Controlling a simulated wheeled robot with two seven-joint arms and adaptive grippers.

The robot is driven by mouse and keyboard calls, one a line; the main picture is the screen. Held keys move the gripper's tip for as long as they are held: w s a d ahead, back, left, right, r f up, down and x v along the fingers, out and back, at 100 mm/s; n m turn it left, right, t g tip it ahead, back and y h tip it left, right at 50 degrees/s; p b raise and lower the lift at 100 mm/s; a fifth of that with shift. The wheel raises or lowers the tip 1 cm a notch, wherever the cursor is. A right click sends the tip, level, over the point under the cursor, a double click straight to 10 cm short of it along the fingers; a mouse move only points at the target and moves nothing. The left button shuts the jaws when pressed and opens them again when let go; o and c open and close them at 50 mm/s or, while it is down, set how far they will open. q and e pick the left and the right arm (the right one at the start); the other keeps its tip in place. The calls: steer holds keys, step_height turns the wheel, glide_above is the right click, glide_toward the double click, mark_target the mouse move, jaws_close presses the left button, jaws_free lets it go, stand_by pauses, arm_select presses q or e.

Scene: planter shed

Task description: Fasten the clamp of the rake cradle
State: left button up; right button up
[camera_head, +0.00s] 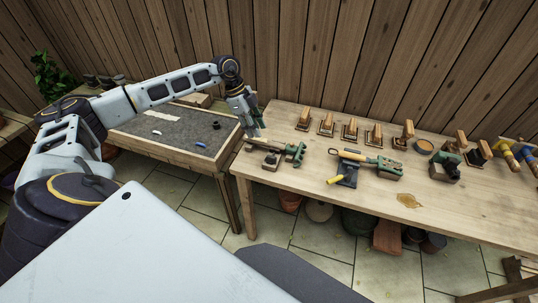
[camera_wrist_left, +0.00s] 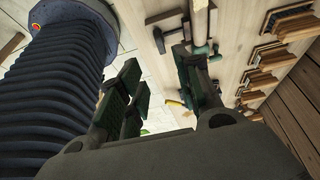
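Two cradle-like fixtures stand on the wooden table; I cannot tell for sure which is the rake cradle. One, at the table's left end, is a green-and-dark fixture (camera_head: 292,150) with small wooden blocks. The other, to its right, carries a yellow-handled tool (camera_head: 357,155) across a dark block and a green block (camera_head: 388,167); a yellow lever (camera_head: 334,180) sticks out at its front left. My left gripper (camera_head: 252,126) is above the table's left end, beside the first fixture and apart from it. Its green-padded fingers are spread and empty in the left wrist view (camera_wrist_left: 158,70). My right gripper is out of view.
Several wooden stands (camera_head: 326,127) line the back of the table by the plank wall. A green-and-dark device (camera_head: 445,167) and more tools stand at the right. A lower grey-topped bench (camera_head: 178,130) adjoins on the left. The table's front middle is mostly clear, with a stain (camera_head: 409,201).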

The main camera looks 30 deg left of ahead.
mark_target(270, 156)
arm_select(q)
steer(key=shift+f, duration=0.1)
stand_by(0.4)
steer(key=shift+p+x, duration=0.8)
steer(key=shift+x, duration=6)
steer(key=shift+d, duration=0.1)
steer(key=shift+c, duration=0.3)
jaws_close()
